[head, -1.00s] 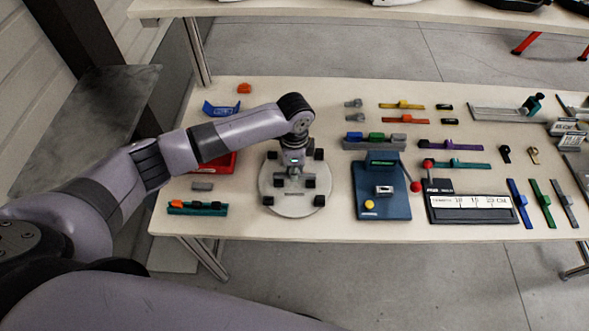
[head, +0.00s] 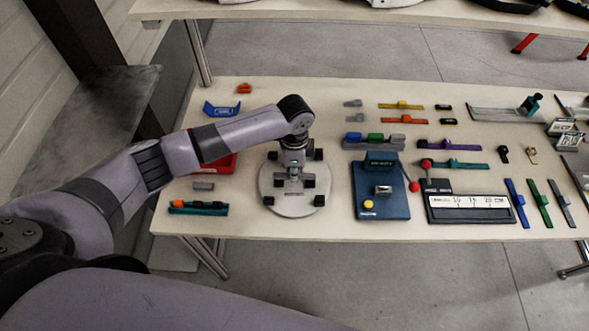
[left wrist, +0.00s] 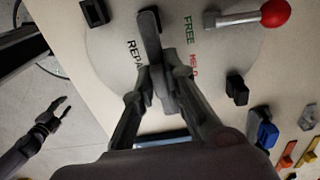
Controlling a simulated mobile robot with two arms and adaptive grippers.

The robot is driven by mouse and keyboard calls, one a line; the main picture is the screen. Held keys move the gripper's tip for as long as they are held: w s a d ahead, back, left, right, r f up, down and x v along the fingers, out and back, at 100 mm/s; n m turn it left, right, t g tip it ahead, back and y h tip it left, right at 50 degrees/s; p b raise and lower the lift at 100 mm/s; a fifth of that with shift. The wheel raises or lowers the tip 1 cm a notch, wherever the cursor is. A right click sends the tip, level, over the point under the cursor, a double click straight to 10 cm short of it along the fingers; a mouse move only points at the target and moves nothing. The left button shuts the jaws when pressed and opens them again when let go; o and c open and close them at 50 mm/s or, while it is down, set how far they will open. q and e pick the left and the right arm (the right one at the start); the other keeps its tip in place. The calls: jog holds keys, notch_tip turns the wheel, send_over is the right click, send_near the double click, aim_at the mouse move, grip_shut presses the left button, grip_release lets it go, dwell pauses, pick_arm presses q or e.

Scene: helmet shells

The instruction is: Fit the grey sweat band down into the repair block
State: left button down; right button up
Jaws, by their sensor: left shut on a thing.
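The round grey plate (head: 285,207) carries several black blocks and stands left of the table's middle. In the left wrist view the plate (left wrist: 112,62) shows lettering beginning "REPA", plus "FREE" and what looks like "HELD". My left gripper (head: 294,173) is low over the plate's middle, pointing down. In the wrist view its fingers (left wrist: 163,75) are shut on a dark grey bar (left wrist: 151,38), apparently the sweat band. The fingers hide its lower part; I cannot tell how deep it sits. My right gripper (left wrist: 54,115) hangs over the floor, fingers apart and empty.
A blue fixture (head: 370,208) with a red-knobbed lever (head: 415,187) stands right of the plate. A red tray (head: 222,165), a small grey block (head: 203,186) and a teal rack (head: 198,208) lie to the left. A grey rack (head: 365,144) with coloured pieces stands behind the blue fixture.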

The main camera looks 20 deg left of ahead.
pick_arm(q)
jog(key=shift+f+b, duration=0.6)
jog(key=shift+f, duration=0.6)
jog(key=c, duration=1.5)
grip_release()
jog(key=shift+c, duration=0.2)
jog(key=shift+r, duration=0.1)
jog(key=shift+r, duration=0.2)
notch_tip(320, 180, up, 12)
jog(key=shift+f, duration=0.25)
